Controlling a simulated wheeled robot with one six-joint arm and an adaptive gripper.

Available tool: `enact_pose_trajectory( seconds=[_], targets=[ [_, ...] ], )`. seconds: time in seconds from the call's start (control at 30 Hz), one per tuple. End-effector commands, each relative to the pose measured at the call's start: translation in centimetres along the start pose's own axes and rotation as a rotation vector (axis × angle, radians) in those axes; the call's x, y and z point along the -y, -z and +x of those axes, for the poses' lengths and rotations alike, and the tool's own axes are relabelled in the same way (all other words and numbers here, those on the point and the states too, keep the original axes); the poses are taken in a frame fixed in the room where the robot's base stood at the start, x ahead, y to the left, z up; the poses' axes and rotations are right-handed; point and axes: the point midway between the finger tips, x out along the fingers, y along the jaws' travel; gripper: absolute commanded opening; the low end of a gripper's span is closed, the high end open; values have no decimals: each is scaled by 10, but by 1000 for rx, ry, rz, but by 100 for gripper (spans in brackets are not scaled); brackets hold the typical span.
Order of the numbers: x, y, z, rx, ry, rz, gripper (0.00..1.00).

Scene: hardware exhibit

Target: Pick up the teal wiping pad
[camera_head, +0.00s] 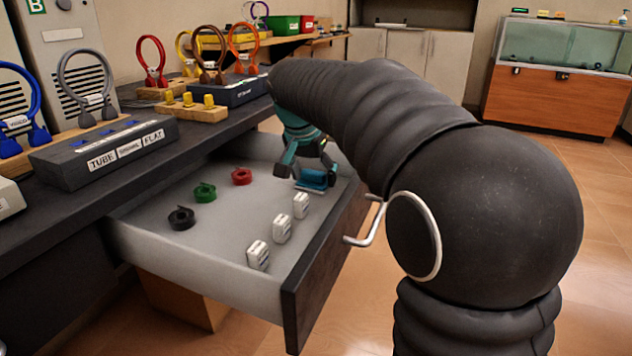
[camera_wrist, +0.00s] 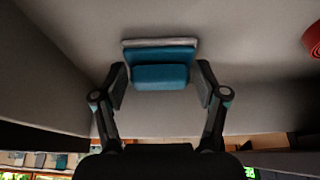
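The teal wiping pad (camera_head: 316,179) lies in the open drawer (camera_head: 235,225), near its far right corner. In the wrist view the teal pad (camera_wrist: 160,76) shows a raised block on a wider teal base with a pale grey lower edge. My gripper (camera_head: 305,168) is low over the drawer at the pad. In the wrist view my gripper (camera_wrist: 160,84) is open, with one finger on each side of the pad's block. A narrow gap seems to show between each finger and the block. The fingertips' height over the drawer floor is hard to tell.
The drawer also holds black (camera_head: 181,218), green (camera_head: 204,192) and red (camera_head: 241,176) coils, and several small white blocks (camera_head: 282,229). The drawer front with its handle (camera_head: 367,224) is close to my arm. A dark bench (camera_head: 150,170) with cable displays runs along the left.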

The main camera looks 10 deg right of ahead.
Motion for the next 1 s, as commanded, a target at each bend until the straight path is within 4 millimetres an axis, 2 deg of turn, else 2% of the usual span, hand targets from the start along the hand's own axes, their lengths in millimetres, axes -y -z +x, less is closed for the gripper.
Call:
enact_pose_trajectory(
  seconds=[0.27,0.37,0.8,1.0],
  targets=[
    [0,0,0,0,0,0,38],
    [0,3,-7,0,0,0,38],
    [1,32,-77,-1,1,0,38],
    [0,38,-91,0,0,0,38]
  ],
)
